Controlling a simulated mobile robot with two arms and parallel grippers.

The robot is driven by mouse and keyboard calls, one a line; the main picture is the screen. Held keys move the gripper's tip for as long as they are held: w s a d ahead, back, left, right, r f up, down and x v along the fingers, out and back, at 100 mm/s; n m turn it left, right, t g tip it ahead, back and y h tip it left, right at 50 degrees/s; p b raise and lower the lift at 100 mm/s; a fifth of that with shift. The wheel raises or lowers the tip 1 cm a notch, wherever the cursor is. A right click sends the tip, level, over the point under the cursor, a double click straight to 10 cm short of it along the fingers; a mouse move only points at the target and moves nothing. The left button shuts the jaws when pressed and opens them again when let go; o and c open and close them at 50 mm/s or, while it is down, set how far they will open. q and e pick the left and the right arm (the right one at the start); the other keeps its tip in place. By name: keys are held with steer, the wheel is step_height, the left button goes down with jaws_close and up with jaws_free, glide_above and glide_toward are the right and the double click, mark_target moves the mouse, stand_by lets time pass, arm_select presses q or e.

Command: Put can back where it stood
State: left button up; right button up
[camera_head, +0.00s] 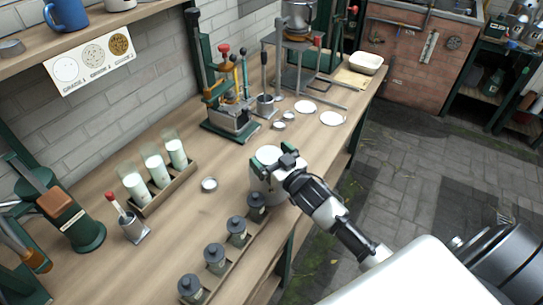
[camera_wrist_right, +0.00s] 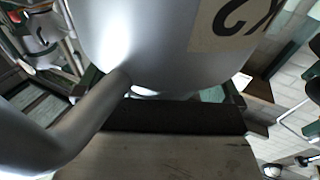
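A pale, silvery can (camera_head: 262,185) is at the bench's front edge, behind the row of small dark canisters. My right gripper (camera_head: 277,161) reaches it from the right, with its green-padded fingers around its upper part. In the right wrist view the can (camera_wrist_right: 150,40) fills the top, very close. It shows a thick grey handle (camera_wrist_right: 95,110) and a cream label with dark lettering. The fingers look closed against the can's sides, though their contact is partly hidden. I cannot tell whether its base touches the bench. My left gripper is not in view.
Several dark canisters (camera_head: 237,231) stand in a row along the front edge. Bare bench lies between dish and can.

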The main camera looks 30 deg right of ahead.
steer(key=s+d+b, duration=0.1)
steer(key=s+b, duration=0.1)
steer(key=s, duration=1)
steer(key=shift+d+r, duration=0.15)
steer(key=shift+d, duration=0.2)
